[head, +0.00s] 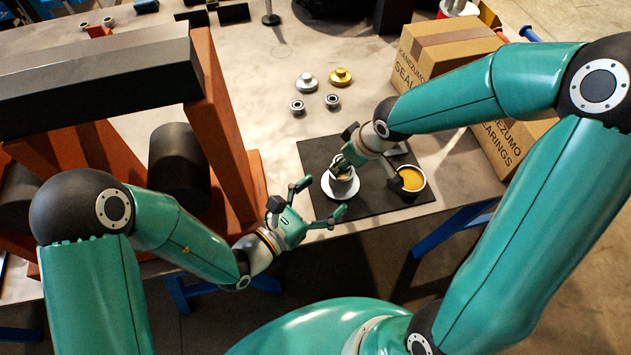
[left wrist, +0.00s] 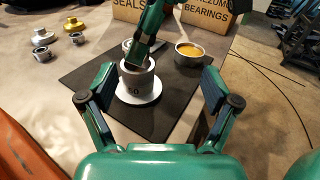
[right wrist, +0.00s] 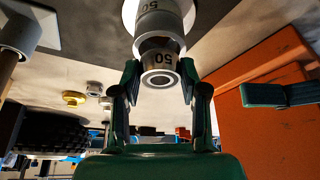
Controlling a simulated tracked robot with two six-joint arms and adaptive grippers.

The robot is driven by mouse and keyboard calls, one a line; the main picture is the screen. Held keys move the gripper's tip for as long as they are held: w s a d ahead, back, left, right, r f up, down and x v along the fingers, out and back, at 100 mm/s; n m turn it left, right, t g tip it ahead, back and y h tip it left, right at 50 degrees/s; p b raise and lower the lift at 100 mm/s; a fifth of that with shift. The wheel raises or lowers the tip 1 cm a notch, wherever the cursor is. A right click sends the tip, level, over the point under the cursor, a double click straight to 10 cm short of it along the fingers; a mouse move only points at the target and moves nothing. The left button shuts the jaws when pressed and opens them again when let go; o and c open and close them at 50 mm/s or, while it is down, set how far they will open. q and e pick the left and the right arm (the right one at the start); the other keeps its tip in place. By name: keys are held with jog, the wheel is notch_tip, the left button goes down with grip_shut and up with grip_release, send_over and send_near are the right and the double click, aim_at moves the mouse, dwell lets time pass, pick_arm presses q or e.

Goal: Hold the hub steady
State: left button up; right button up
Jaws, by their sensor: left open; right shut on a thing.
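The hub (head: 343,186), a grey cylinder marked 50 on a pale round flange, stands upright on a dark mat (head: 318,152). It also shows in the left wrist view (left wrist: 137,88) and the right wrist view (right wrist: 158,20). My left gripper (head: 323,198) is open beside the hub; in the left wrist view its fingers spread on either side of the hub, apart from it. I cannot tell whether the ring touches the hub.
A metal pot of yellow grease (head: 411,179) stands on the mat to the right. Several loose flanged parts and rings (head: 306,82) lie behind. A cardboard box (head: 440,50) stands at the back right. An orange and black press frame (head: 215,110) blocks the left.

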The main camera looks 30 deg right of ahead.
pick_arm(q)
jog(key=w+r+n+t, duration=0.1)
jog(key=w+t, duration=0.1)
send_near(334, 182)
jog(key=d, duration=0.2)
jog(key=w+d, duration=0.1)
jog(key=shift+f+t, duration=0.3)
jog(key=x, duration=0.5)
jog(key=shift+w+d+r, duration=0.15)
jog(key=shift+d, duration=0.25)
jog(key=shift+x, duration=0.9)
jog(key=shift+a, duration=0.1)
grip_shut()
